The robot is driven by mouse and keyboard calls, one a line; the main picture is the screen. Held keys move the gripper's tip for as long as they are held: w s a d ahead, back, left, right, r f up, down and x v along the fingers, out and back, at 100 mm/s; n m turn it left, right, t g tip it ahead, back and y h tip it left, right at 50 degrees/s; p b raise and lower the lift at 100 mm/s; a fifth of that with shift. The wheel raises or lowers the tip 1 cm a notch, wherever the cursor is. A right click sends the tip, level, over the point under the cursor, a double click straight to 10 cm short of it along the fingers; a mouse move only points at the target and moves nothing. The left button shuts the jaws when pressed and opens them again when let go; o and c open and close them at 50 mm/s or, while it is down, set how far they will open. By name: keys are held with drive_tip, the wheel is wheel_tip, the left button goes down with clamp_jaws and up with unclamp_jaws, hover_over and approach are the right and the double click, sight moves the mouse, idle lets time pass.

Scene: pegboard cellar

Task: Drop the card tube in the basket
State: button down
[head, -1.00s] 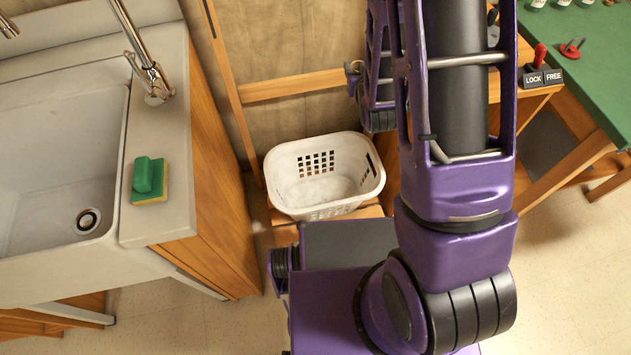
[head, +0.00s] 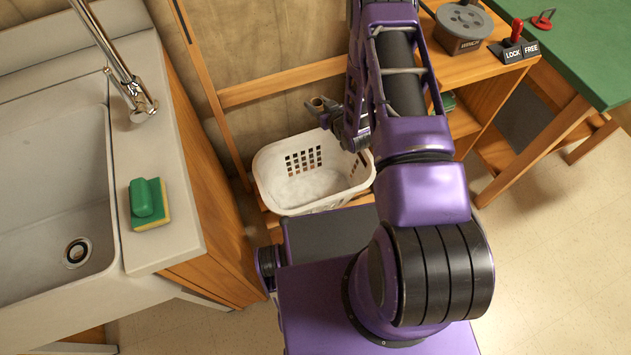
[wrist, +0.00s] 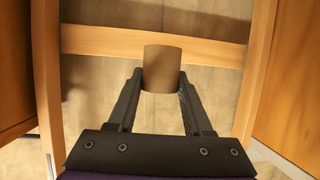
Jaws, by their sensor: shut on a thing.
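The card tube (wrist: 162,68) is a short, plain brown cylinder, held between my fingertips in the wrist view. My gripper (wrist: 161,82) is shut on it. In the head view my gripper (head: 322,106) shows small, over the back rim of the basket in the picture; the tube there is too small to make out clearly. The white plastic basket (head: 268,185) has square holes in its wall and stands on a wooden shelf. Its visible inside looks empty. My arm covers part of its right rim. The basket does not show in the wrist view.
A sink counter (head: 160,190) with a tap (head: 135,95) and a green-yellow sponge (head: 149,204) is on the left. A wooden rail (head: 285,82) crosses the wall behind the basket. On the right are a round grey device (head: 463,25), a LOCK/FREE lever (head: 516,42) and a green-topped table (head: 590,60).

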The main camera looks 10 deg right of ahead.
drive_tip(key=s+f+b, duration=0.1)
drive_tip(key=f+b, duration=0.1)
drive_tip(key=f, duration=0.8)
drive_tip(key=s+f+n+y+b, duration=0.1)
drive_tip(key=s+f+b, duration=0.1)
drive_tip(key=f, duration=0.9)
drive_tip(key=shift+s+b, duration=0.25)
drive_tip(key=shift+b, duration=0.15)
drive_tip(key=shift+c, duration=1.2)
unclamp_jaws()
drive_tip(key=shift+s+d+r, duration=0.1)
drive_tip(key=shift+r, duration=0.05)
